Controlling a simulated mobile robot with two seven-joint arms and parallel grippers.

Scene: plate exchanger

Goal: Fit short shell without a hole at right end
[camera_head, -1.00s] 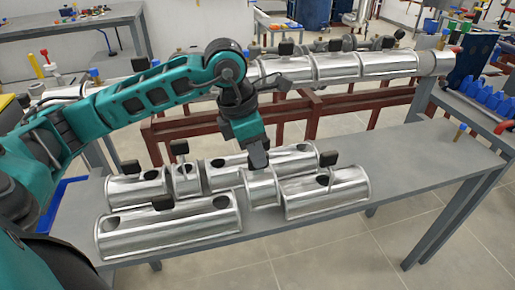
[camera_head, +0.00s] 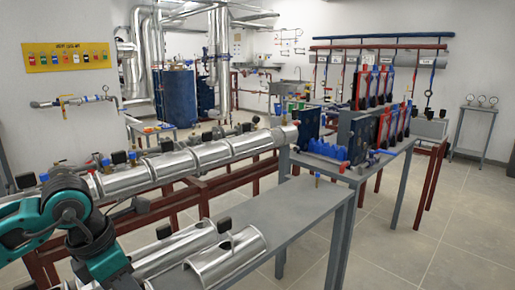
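The long pipe (camera_head: 286,134) runs along the red frame from the left to the middle. Shiny metal shells (camera_head: 212,156) cover much of it, with black latches on top; its right end looks paler and unclad. Loose half-round shells lie on the grey bench: one (camera_head: 228,262) in front with a cut-out near its black latch, and another (camera_head: 172,252) behind it, partly cut off. My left gripper (camera_head: 112,270) is at the bottom left, beside the loose shells. Its fingers are cut off by the lower edge, so its grip is hidden. My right gripper is out of view.
The right part of the grey bench (camera_head: 290,205) is clear. A second table (camera_head: 340,172) with blue parts stands beyond the pipe's right end. The red frame (camera_head: 185,195) stands behind the bench. Open tiled floor lies at right.

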